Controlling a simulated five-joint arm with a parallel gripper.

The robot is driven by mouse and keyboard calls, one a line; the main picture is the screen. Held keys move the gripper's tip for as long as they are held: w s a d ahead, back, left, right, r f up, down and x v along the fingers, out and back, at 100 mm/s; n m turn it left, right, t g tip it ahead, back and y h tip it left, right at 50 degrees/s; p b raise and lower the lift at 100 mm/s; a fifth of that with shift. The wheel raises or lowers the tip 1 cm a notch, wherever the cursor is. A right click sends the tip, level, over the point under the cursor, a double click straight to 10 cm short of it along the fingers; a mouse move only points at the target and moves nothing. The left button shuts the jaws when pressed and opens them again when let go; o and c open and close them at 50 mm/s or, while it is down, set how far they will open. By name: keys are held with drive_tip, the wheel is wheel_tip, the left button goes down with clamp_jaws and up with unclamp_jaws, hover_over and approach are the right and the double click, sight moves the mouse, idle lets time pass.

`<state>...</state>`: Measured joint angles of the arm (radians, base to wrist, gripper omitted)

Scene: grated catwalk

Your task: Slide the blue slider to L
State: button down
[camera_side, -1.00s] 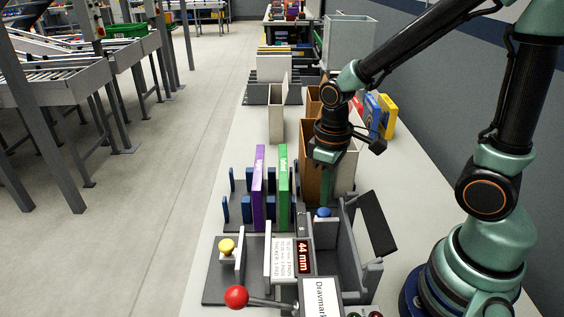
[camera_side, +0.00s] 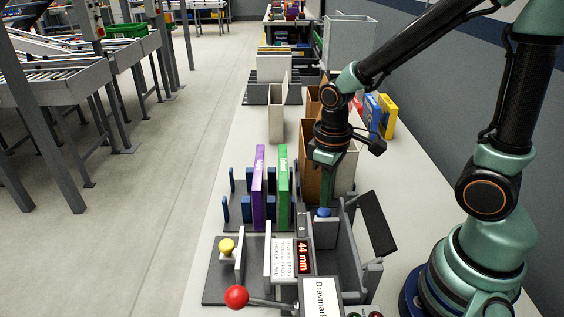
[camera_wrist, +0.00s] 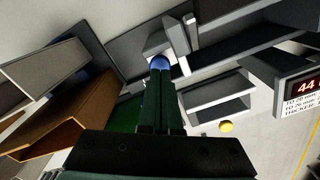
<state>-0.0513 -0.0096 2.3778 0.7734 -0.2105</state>
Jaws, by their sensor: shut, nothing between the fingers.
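The blue slider knob (camera_side: 323,212) sits on a grey block of the bench fixture, right of the green upright box. It also shows in the wrist view (camera_wrist: 159,63), just beyond my fingertips. My gripper (camera_side: 325,204) points down over the knob with its fingers shut and nothing between them. In the wrist view the green fingers (camera_wrist: 161,76) lie side by side, and their tips overlap the knob's near edge. I cannot tell whether they touch it. The letter L cannot be made out; small marks beside the slider (camera_side: 302,224) are too small to read.
A red display (camera_side: 303,257) reads 44 mm. A purple box (camera_side: 258,190) and a green box (camera_side: 283,185) stand among blue posts to the left. A dark tilted panel (camera_side: 378,223) stands right of the slider. A red-balled lever (camera_side: 237,297) and yellow knob (camera_side: 227,246) are in front.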

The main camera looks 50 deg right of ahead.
drive_tip(key=shift+f, duration=0.95)
drive_tip(key=shift+w+d, duration=1.75)
idle(1.4)
drive_tip(key=shift+r, duration=0.15)
drive_tip(key=shift+r, duration=2.85)
drive_tip(key=s+a+r+m+t, duration=0.2)
drive_tip(key=s+r+m+t, duration=0.1)
drive_tip(key=r, duration=0.7)
drive_tip(key=shift+s+t, duration=0.45)
drive_tip(key=shift+t, duration=0.85)
